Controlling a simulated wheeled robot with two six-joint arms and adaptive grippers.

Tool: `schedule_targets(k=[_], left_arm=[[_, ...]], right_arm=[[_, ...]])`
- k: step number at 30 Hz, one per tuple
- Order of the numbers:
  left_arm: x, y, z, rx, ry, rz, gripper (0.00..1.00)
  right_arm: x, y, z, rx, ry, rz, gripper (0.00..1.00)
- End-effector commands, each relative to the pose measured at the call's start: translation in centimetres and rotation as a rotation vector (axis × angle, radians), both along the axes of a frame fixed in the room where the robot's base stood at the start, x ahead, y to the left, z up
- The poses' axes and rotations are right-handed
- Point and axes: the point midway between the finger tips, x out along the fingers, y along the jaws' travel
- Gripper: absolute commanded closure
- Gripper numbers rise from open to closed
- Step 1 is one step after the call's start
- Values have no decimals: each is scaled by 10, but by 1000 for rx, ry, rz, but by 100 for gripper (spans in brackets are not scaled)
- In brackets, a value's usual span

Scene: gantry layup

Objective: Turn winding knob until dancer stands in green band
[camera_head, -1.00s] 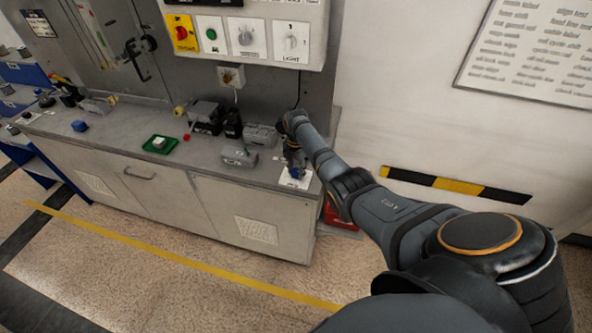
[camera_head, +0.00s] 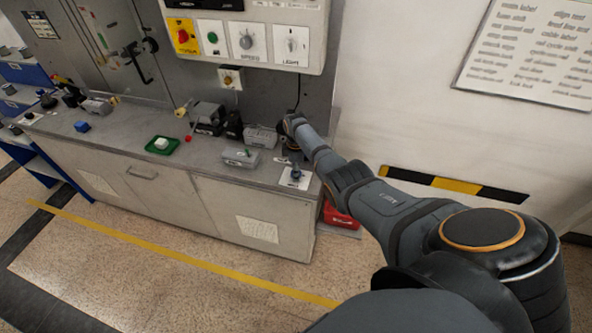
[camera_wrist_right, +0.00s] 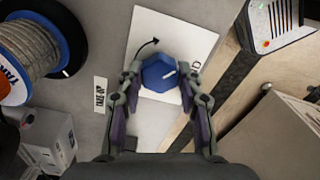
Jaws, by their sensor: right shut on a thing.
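The blue winding knob (camera_wrist_right: 159,73) with a white pointer line sits on a white plate (camera_wrist_right: 190,38) with a curved black arrow, in the right wrist view. My right gripper (camera_wrist_right: 163,80) is shut on the knob, one finger on each side. In the head view the knob (camera_head: 296,173) is small, at the bench's right end, below my right gripper (camera_head: 295,165). A strip with green and red marks (camera_head: 101,38) and a black arm stand on the back panel at upper left. Whether this is the dancer, and its reading, is too small to tell. My left gripper is out of view.
A spool (camera_wrist_right: 32,45) and a "TAKE-UP" label (camera_wrist_right: 100,95) are left of the knob in the wrist view. Grey boxes (camera_head: 240,157) and a green tray (camera_head: 161,146) stand on the bench. A control panel (camera_head: 270,42) hangs above.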

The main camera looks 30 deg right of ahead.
Motion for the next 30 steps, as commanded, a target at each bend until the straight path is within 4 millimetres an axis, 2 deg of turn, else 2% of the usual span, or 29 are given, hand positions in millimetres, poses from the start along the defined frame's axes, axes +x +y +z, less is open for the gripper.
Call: schedule_targets(k=[18, 30], left_arm=[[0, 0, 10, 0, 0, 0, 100], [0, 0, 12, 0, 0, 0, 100]], right_arm=[[1, 0, 1, 0, -2, -569, 95], [0, 0, 0, 0, 0, -806, 95]])
